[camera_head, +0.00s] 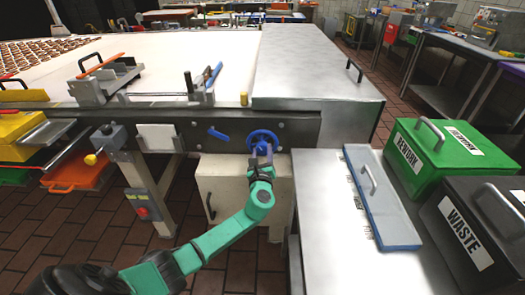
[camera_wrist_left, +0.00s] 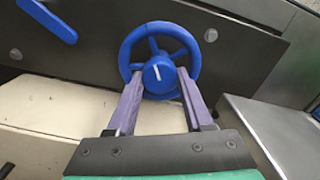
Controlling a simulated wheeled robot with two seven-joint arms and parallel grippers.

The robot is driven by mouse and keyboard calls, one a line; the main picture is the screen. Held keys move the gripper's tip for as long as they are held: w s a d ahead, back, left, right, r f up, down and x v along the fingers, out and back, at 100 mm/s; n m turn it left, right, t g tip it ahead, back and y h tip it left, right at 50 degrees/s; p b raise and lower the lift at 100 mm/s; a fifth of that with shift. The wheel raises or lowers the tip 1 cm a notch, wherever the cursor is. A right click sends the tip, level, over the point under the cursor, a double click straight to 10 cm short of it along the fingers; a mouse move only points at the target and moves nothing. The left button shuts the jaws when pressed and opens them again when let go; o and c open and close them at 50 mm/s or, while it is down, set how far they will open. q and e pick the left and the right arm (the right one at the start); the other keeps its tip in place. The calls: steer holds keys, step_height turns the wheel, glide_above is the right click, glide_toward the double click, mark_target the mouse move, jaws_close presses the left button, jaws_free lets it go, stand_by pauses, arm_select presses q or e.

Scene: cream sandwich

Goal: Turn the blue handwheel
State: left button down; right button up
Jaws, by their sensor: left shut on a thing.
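The blue handwheel (camera_head: 263,136) is mounted on the dark side rail of the conveyor machine. It also shows in the left wrist view (camera_wrist_left: 159,32), with a round hub (camera_wrist_left: 160,74) that bears a white line pointing near upright. My left gripper (camera_head: 262,152) comes from below on a green arm. In the left wrist view its two purple fingers (camera_wrist_left: 160,95) reach up on either side of the hub, at the lower part of the wheel, and are shut on the handwheel. The fingertips' exact contact is partly hidden. My right gripper is not in view.
A blue lever (camera_head: 218,134) sits on the rail left of the wheel. A cream cabinet (camera_head: 225,185) stands below. At right, a steel table (camera_head: 330,235) holds a blue-edged lid (camera_head: 376,205), a green REWORK bin (camera_head: 430,165) and a dark WASTE bin (camera_head: 470,240).

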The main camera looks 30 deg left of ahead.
arm_select(q)
steer(key=shift+f, duration=0.2)
steer(key=shift+c, duration=2.1)
jaws_free()
steer(key=shift+o, duration=0.6)
steer(key=shift+r, duration=0.1)
steer(key=v, duration=1.4)
steer(key=shift+s+d+p, duration=0.15)
steer(key=shift+s+p, duration=0.15)
steer(key=shift+s, duration=0.05)
